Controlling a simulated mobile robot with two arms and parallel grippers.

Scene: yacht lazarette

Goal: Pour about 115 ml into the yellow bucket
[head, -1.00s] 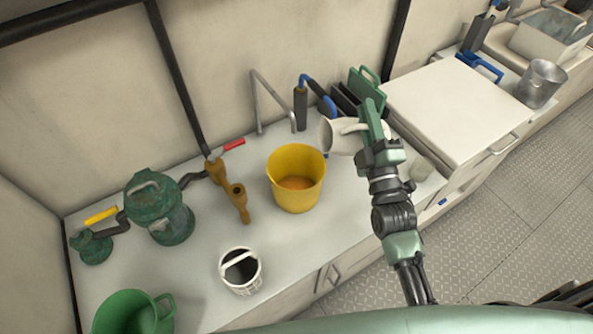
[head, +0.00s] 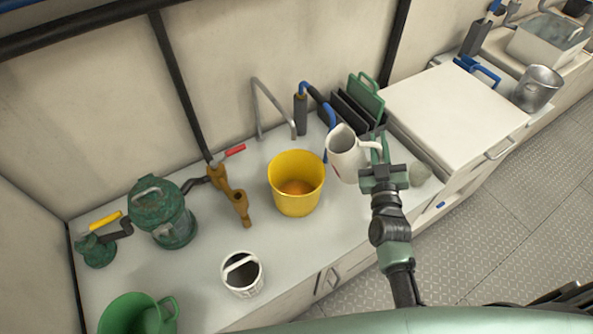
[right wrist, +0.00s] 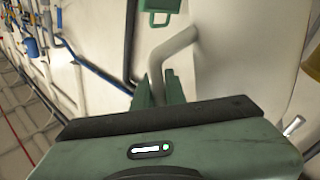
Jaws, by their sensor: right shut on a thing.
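The yellow bucket (head: 296,198) stands upright on the counter in the head view, with some orange-brown contents at its bottom. My right gripper (head: 380,165) is shut on the handle of a white jug (head: 345,160), just right of the bucket. The jug is nearly upright, leaning slightly, its mouth up; the level inside cannot be told. In the right wrist view the gripper (right wrist: 160,95) is at the white handle (right wrist: 172,50), with the jug body (right wrist: 235,65) to its right. My left gripper is out of view.
A white locker (head: 450,110) stands right.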

